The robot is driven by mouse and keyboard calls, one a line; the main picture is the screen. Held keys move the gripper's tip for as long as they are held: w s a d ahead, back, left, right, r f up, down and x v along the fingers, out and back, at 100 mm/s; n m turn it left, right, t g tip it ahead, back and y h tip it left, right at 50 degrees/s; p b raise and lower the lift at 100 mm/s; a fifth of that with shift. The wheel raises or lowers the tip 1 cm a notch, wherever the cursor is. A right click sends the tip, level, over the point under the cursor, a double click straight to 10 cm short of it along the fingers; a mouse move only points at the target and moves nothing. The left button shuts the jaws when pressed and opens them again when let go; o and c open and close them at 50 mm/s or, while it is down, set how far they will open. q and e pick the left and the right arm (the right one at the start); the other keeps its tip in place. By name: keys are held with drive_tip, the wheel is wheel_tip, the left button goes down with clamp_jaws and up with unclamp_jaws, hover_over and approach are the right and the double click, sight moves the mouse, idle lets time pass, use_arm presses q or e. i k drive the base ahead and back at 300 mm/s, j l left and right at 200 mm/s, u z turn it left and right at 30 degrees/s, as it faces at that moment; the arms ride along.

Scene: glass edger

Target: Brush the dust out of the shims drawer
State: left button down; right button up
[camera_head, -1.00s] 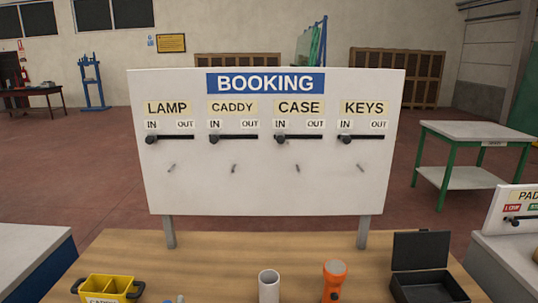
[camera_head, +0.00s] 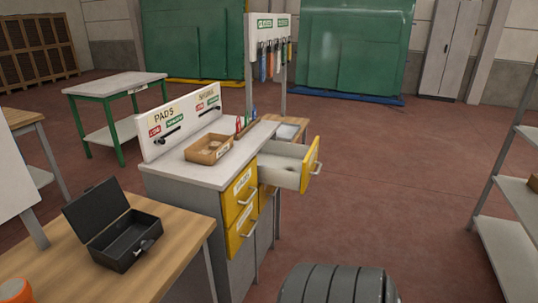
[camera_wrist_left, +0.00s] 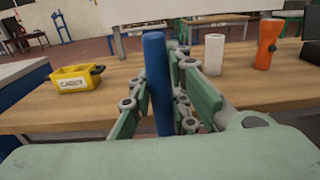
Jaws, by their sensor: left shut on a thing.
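An open drawer (camera_head: 283,172) with a white tray and yellow front (camera_head: 311,163) sticks out of the grey cabinet (camera_head: 196,215) in the head view. Its label is not visible, so I cannot tell if it is the shims drawer. A small dark patch shows inside it; I cannot tell whether it is dust. My left gripper (camera_wrist_left: 157,100) shows only in the left wrist view, shut on an upright blue rod (camera_wrist_left: 157,80). The gripper is in front of the wooden table (camera_wrist_left: 90,102). My right gripper is not in view.
Two yellow drawers (camera_head: 240,213) below look shut. A black case (camera_head: 112,225) stands open on the table at left. Floor (camera_head: 400,180) right of the open drawer is clear.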

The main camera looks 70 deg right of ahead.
sight(291, 166)
drive_tip(key=k+l+z, duration=0.1)
drive_tip(key=l+z, duration=0.15)
drive_tip(key=l, duration=1)
drive_tip(key=l+z, duration=0.3)
drive_tip(key=l, duration=0.95)
